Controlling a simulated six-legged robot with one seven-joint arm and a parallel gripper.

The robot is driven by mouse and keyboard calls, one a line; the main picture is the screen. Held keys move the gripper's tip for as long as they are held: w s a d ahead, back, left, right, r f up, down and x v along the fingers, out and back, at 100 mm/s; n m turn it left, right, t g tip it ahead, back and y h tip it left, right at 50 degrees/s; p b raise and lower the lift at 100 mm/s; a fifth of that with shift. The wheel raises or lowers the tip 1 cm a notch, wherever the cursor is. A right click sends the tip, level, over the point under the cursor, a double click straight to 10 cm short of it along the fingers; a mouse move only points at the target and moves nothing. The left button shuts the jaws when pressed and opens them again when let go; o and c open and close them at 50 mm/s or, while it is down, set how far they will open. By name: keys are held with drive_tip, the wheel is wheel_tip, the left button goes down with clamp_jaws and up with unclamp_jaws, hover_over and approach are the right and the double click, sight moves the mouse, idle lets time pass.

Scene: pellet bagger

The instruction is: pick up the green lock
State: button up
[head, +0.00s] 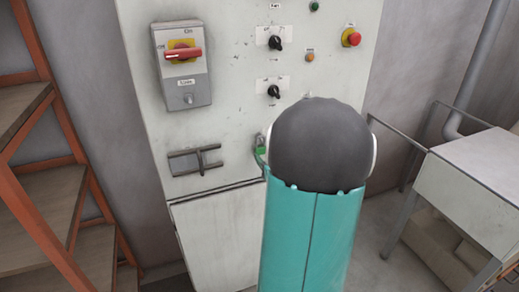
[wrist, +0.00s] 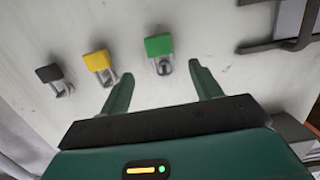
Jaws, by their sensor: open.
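The green lock (wrist: 158,45) has a green body and a grey metal shackle and is against the pale cabinet face in the wrist view. My gripper (wrist: 161,72) is open and empty; its two green fingers point at the cabinet. The lock's shackle shows between the fingertips and its body just past them; I cannot tell the remaining depth. In the head view the green lock (head: 261,151) shows at the left edge of my arm, which hides my gripper.
A yellow lock (wrist: 97,62) and a black lock (wrist: 49,73) are beside the green one in the wrist view. The grey bracket (head: 195,160), the red-handled switch box (head: 183,75) and knobs stand out from the cabinet. Orange-framed shelves (head: 50,190) stand left, a pale metal bench (head: 480,165) right.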

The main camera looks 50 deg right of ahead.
drive_tip(key=x, duration=0.7)
drive_tip(key=shift+a, duration=0.1)
drive_tip(key=c, duration=1.1)
drive_tip(key=shift+r, duration=0.1)
drive_tip(key=f+v, duration=0.1)
drive_tip(key=v, duration=1.7)
drive_tip(key=shift+s+f, duration=0.15)
drive_tip(key=shift+f, duration=0.15)
